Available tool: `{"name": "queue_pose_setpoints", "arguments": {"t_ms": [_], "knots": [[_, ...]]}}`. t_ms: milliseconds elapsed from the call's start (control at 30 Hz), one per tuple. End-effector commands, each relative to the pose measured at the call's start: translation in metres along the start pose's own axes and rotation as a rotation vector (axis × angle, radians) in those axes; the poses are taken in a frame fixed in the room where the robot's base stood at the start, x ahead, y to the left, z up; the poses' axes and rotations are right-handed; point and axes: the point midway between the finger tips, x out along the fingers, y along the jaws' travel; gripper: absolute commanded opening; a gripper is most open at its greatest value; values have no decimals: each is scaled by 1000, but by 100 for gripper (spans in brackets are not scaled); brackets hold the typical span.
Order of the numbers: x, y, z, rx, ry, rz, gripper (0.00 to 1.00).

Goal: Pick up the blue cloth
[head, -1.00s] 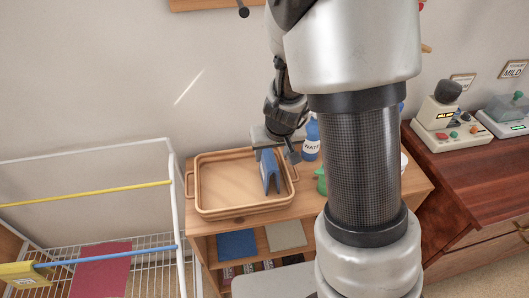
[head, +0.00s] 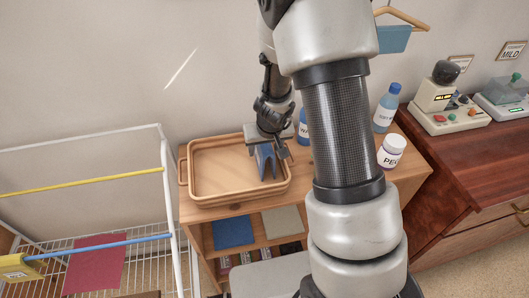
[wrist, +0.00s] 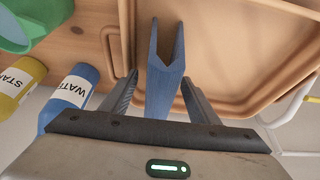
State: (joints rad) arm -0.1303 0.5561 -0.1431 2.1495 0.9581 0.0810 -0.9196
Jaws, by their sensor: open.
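A blue cloth (head: 266,164), folded into a tent-like shape with a V-shaped notch, stands in the wooden tray (head: 211,193) near its right side. My gripper (head: 267,149) is over it, pointing down. In the wrist view the cloth (wrist: 163,80) is between the two open fingers (wrist: 160,84), one on each side. I cannot tell whether either finger touches it. Another blue piece (head: 234,232) lies flat on the shelf below, and a blue piece (head: 394,40) hangs from a hanger at the upper right.
Blue bottles (head: 386,108) and a white jar (head: 392,151) stand right of the tray, partly behind my arm. A green container (wrist: 28,22) and a yellow bottle (wrist: 18,80) show in the wrist view. A white wire rack (head: 165,190) stands to the left.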

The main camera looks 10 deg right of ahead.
Motion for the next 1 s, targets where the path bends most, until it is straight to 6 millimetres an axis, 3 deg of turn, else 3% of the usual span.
{"name": "queue_pose_setpoints", "arguments": {"t_ms": [833, 867, 1000], "knots": [[4, 0, 2, 0, 0, 0, 55], [4, 0, 2, 0, 0, 0, 53], [4, 0, 2, 0, 0, 0, 30]]}}
